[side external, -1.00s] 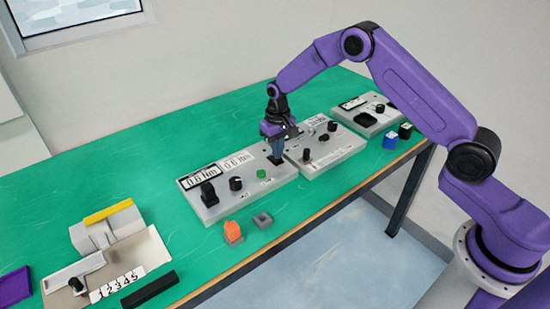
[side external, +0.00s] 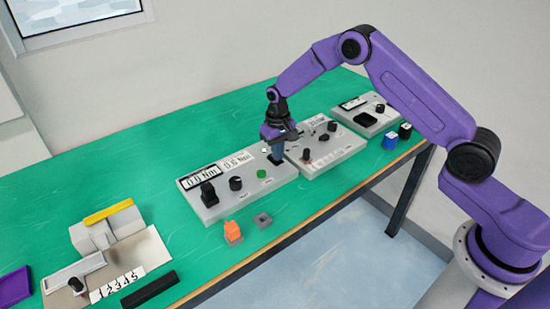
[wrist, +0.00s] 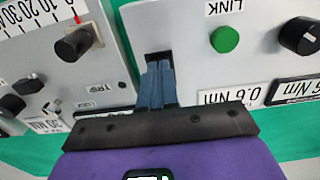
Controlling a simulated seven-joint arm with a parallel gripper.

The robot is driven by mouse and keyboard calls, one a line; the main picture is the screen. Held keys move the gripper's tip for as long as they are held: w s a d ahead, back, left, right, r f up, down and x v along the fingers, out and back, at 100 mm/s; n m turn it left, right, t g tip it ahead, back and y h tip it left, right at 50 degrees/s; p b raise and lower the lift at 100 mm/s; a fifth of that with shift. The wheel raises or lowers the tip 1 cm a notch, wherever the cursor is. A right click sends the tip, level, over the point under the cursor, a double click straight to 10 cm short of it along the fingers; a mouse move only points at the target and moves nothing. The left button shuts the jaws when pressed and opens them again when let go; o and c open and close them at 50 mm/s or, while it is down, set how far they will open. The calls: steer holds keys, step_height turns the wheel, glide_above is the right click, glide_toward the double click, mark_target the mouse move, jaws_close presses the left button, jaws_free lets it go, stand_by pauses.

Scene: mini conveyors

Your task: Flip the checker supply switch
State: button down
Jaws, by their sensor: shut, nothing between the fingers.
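The checker panel (side external: 238,208) is a grey box with displays, a black knob (side external: 236,184), a green button (side external: 261,173) and a black switch (side external: 208,194) at its left end. Another small black switch (wrist: 158,57) sits in its surface near the edge by the neighbouring panel. My gripper (side external: 277,155) is shut and empty, pointing down at this switch. In the wrist view its blue-grey fingertips (wrist: 159,66) are right at the switch and partly cover it. I cannot tell whether they touch it or which way it is set.
A second grey panel (side external: 322,162) with knobs stands close on the right, and a third (side external: 362,118) beyond it. An orange block (side external: 233,231) and a grey socket (side external: 263,220) lie in front. A grey device with a yellow bar (side external: 107,212) stands at the left. The green table behind is clear.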

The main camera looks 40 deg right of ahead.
steer(key=shift+r, duration=3.45)
steer(key=s+a+r+n, duration=0.3)
steer(key=s+a+r, duration=0.15)
steer(key=s, duration=0.45)
steer(key=s+a+r+n, duration=0.3)
steer(key=s+r, duration=0.3)
steer(key=s, duration=0.3)
steer(key=s+d+r+n, duration=0.1)
steer(key=s+d+n, duration=0.2)
steer(key=s, duration=0.9)
steer(key=s+d+r+n, duration=0.1)
steer(key=s+d+n, duration=0.2)
steer(key=s, duration=0.9)
steer(key=d, duration=0.2)
steer(key=shift+s+d+r+n, duration=0.15)
steer(key=shift+s+d+n, duration=0.1)
steer(key=shift+d+n, duration=0.1)
